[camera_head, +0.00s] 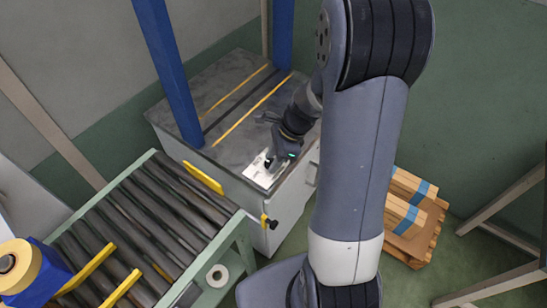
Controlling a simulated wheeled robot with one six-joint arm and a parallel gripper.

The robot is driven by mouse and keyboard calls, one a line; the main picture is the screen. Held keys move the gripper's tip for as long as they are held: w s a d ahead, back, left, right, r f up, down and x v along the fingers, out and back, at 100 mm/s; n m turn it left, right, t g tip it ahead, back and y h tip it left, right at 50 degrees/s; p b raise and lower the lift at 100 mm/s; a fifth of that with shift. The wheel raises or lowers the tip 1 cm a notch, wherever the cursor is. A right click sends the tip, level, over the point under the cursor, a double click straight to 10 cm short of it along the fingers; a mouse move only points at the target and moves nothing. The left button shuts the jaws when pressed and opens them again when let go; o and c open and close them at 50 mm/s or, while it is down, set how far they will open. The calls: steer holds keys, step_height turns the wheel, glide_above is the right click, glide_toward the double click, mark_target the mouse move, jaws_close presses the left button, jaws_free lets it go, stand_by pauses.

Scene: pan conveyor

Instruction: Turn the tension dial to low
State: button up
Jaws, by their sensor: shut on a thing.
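A pale control panel (258,174) lies on the front corner of the grey machine's top. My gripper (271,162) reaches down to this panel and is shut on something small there. The thing in its jaws is most likely the tension dial, but the gripper covers it. I cannot read the dial's setting or any marks on the panel at this size.
Two blue posts (166,75) stand on the machine top (222,88). A roller conveyor (128,225) with yellow guides lies at the left. A wooden pallet (420,240) with boxes stands at right.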

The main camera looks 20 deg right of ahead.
stand_by(0.3)
steer(key=n, duration=0.2)
steer(key=n+g+p, duration=0.1)
steer(key=n, duration=0.1)
steer(key=n+g+p, duration=0.1)
steer(key=shift+w+n, duration=0.25)
steer(key=shift+n, duration=0.15)
steer(key=n+g, duration=0.1)
steer(key=n, duration=0.2)
steer(key=n+g+h+p, duration=0.1)
steer(key=n, duration=0.1)
steer(key=shift+w+a+n+h, duration=0.2)
steer(key=shift+n+h, duration=0.1)
steer(key=shift+n, duration=0.4)
steer(key=o, duration=0.9)
steer(key=shift+o, duration=0.2)
steer(key=shift+d+r, duration=0.1)
steer(key=v, duration=1)
steer(key=shift+w+r, duration=0.15)
steer(key=shift+r, duration=0.1)
